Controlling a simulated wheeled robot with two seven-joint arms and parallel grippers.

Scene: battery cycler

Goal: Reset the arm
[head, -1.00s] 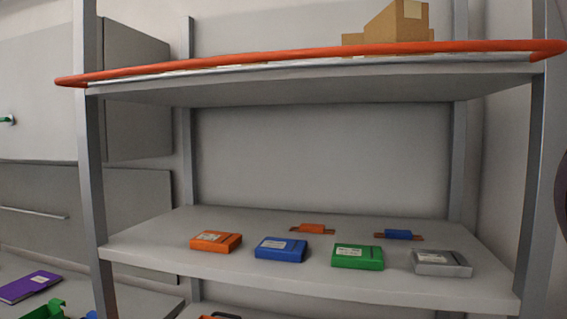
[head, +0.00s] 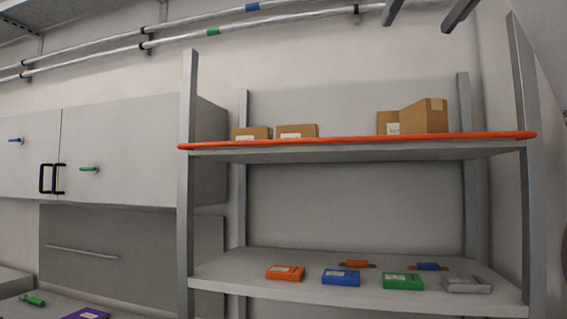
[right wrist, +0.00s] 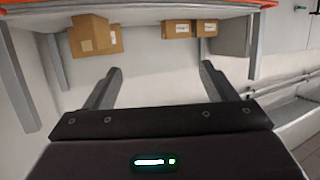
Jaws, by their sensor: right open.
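My right gripper (head: 416,27) shows only as two dark fingertips at the top edge of the head view, above the upper shelf. In the right wrist view, which looks upside down, its two fingers (right wrist: 160,69) stand wide apart with nothing between them. The rest of my right arm is out of the head view. My left gripper is in neither view.
The upper shelf has an orange front rail (head: 350,141) and bears cardboard boxes (head: 424,116). The lower shelf holds orange (head: 285,272), blue (head: 341,277), green (head: 402,282) and grey (head: 466,285) packs. Wall cabinets (head: 130,150) stand left; pipes (head: 185,33) run above.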

